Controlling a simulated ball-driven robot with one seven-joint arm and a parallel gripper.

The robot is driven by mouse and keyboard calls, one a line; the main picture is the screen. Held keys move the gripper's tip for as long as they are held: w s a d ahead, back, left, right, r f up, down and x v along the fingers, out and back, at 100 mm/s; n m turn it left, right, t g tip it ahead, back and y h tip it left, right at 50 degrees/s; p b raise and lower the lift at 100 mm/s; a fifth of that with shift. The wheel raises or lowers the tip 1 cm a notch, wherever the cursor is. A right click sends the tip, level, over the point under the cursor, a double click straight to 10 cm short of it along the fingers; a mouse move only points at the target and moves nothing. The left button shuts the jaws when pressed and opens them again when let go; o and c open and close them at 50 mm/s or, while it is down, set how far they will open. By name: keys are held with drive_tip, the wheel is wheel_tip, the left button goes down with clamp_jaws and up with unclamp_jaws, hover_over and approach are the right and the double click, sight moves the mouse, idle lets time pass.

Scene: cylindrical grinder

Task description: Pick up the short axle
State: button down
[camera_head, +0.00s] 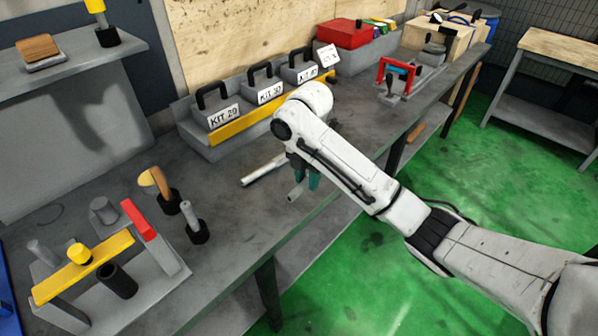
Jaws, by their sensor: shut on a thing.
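My gripper (306,178) reaches down over the front part of the grey workbench (235,215). Its teal fingers are shut on the short axle (294,194), a small grey cylinder whose near end sticks out below and left of the fingers. The rest of the axle is hidden by the gripper. I cannot tell whether the axle touches the bench top. A longer light-grey axle (262,170) lies on the bench just left of the gripper, partly behind it.
Grey kit holders (223,115) with black handles and a yellow strip stand behind my gripper. A fixture with a yellow bar (85,268) and a red block (138,219) stands front left, beside handled tools (192,222). A red clamp (398,72) sits farther right. The bench's front edge is close.

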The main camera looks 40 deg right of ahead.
drive_tip(key=s+a+r+p, duration=0.1)
drive_tip(key=s+r+p, duration=0.2)
drive_tip(key=s, duration=0.5)
drive_tip(key=shift+a+r, duration=0.2)
drive_tip(key=shift+a, duration=0.15)
